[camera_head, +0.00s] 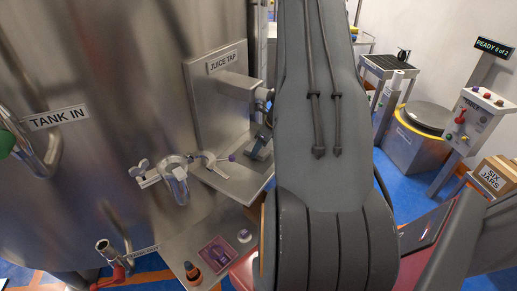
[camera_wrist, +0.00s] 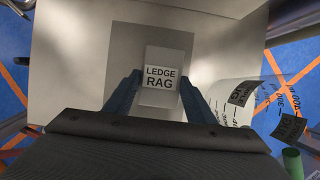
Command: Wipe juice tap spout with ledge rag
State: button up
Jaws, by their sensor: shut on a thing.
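The juice tap (camera_head: 236,84) is a metal block on an upright steel panel, under a "JUICE TAP" sign (camera_head: 222,62). Its spout end at the right is partly hidden by my arm. A steel ledge (camera_head: 238,184) juts out below it. In the wrist view, my gripper (camera_wrist: 160,92) is shut on the ledge rag (camera_wrist: 161,56), a small pale block labelled "LEDGE RAG" between its two dark blue fingers. In the head view, my gripper (camera_head: 261,142) shows only partly, below the tap and above the ledge. The rag cannot be made out there.
A clear container with scale marks (camera_wrist: 252,94) stands right of my gripper in the wrist view. Clamp-like metal fittings (camera_head: 176,176) lie left of the ledge. The large tank (camera_head: 110,110) fills the left.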

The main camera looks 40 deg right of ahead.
aim_at(246, 165)
jog(key=shift+w+d+p, duration=0.25)
jog(key=shift+d+p, duration=0.15)
jog(key=shift+d, duration=0.5)
jog(key=shift+w+d+p, duration=0.2)
jog(key=shift+d+p, duration=0.2)
jog(key=shift+d, duration=0.45)
jog(key=shift+s+a+b, duration=0.25)
jog(key=shift+a+b, duration=0.2)
jog(key=shift+a, duration=0.5)
jog(key=shift+s+a+b, duration=0.25)
jog(key=shift+a+b, duration=0.15)
jog(key=shift+a, duration=0.5)
jog(key=shift+s+a+f+b, duration=0.1)
jog(key=shift+s+a+b, duration=0.15)
jog(key=shift+a+b, duration=0.5)
jog(key=shift+s+a+f+b, duration=0.1)
jog(key=shift+s+a+b, duration=0.1)
jog(key=shift+a+b, duration=0.5)
jog(key=shift+s+a+f+b, duration=0.1)
jog(key=shift+s+a+b, duration=0.25)
jog(key=shift+a, duration=0.65)
jog(key=shift+s+a+r+b, duration=0.1)
jog(key=shift+s+a+b, duration=0.1)
jog(key=shift+a+b, duration=0.4)
jog(key=shift+s+a+r+b, duration=0.15)
jog(key=shift+a+b, duration=0.2)
jog(key=shift+a, duration=0.35)
